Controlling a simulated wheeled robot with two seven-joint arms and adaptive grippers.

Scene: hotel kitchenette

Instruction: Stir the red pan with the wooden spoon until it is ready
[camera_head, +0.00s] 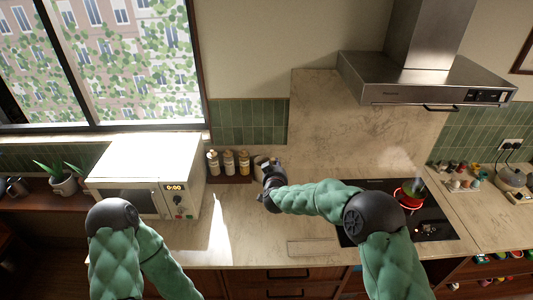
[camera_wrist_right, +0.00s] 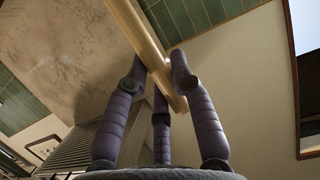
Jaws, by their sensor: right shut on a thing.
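The red pan (camera_head: 409,194) stands on the black cooktop at the right in the head view, with something green in it and faint steam above. My right gripper (camera_head: 272,176) is over the middle of the counter, well left of the pan and near the backsplash. In the right wrist view its purple fingers (camera_wrist_right: 160,85) are shut on a pale wooden stick (camera_wrist_right: 145,40), which looks like the handle of the wooden spoon. The spoon's bowl is not seen. My left gripper is out of the head view; only the left arm shows.
A white microwave (camera_head: 148,175) stands on the left of the counter, with several bottles (camera_head: 228,162) to its right. A range hood (camera_head: 425,80) hangs above the cooktop (camera_head: 440,222). Small jars (camera_head: 462,170) and a kettle (camera_head: 511,176) are at the far right. The counter's middle (camera_head: 245,230) is clear.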

